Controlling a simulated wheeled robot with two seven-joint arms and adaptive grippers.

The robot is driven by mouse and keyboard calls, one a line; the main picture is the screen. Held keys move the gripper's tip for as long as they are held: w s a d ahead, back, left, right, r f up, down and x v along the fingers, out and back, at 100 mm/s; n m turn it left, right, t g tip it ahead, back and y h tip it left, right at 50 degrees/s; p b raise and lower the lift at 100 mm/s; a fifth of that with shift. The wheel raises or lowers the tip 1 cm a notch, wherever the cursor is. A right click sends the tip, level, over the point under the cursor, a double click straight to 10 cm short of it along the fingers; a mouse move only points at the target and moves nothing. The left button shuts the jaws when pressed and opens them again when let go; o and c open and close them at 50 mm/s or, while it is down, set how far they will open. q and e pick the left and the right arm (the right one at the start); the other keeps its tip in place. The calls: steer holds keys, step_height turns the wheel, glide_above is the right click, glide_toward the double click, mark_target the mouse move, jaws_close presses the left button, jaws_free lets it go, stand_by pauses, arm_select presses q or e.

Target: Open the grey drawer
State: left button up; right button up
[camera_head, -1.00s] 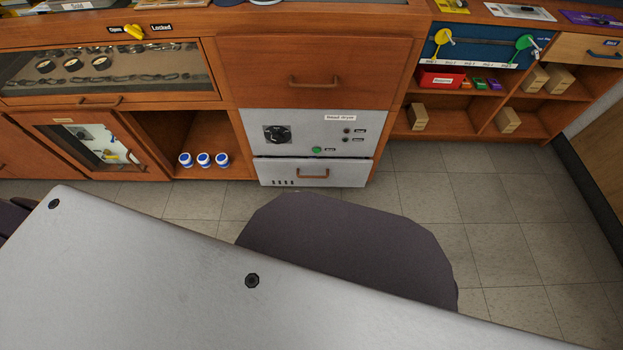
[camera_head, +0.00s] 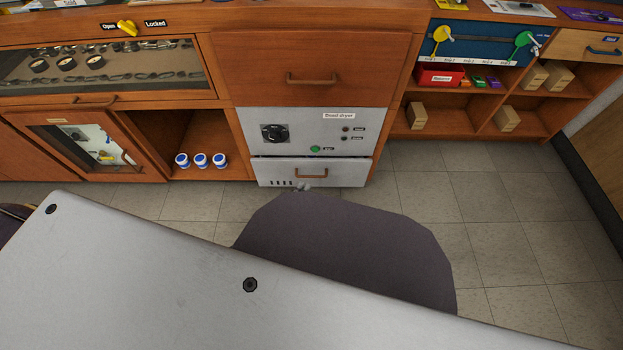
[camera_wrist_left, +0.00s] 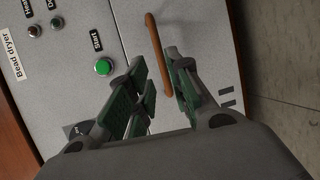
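The grey drawer (camera_head: 335,178) is the lowest front of the grey bead dryer unit, and it looks shut. Its brown bar handle (camera_head: 312,174) also shows in the left wrist view (camera_wrist_left: 158,50). My left gripper (camera_head: 303,186) just shows at the drawer's lower edge, below the handle; my own arm hides the rest. In the left wrist view my left gripper (camera_wrist_left: 163,100) is open, with green-padded fingers. The handle's near end lies between the fingers, close to the right one; contact cannot be told. My right gripper is not in view.
Above the drawer is the bead dryer panel (camera_head: 365,123) with a black knob (camera_head: 274,133) and green button (camera_head: 315,149). A brown drawer (camera_head: 315,60) sits higher. White-and-blue jars (camera_head: 201,161) stand on the shelf to the left. The tiled floor (camera_head: 420,190) is clear at right.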

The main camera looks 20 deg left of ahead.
mark_target(311, 177)
arm_select(q)
steer(key=shift+b+x, duration=1.9)
steer(key=shift+x, duration=2.4)
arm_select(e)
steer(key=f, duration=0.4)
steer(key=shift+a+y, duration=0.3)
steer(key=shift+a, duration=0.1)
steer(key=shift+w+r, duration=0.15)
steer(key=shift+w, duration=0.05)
arm_select(q)
jaws_close()
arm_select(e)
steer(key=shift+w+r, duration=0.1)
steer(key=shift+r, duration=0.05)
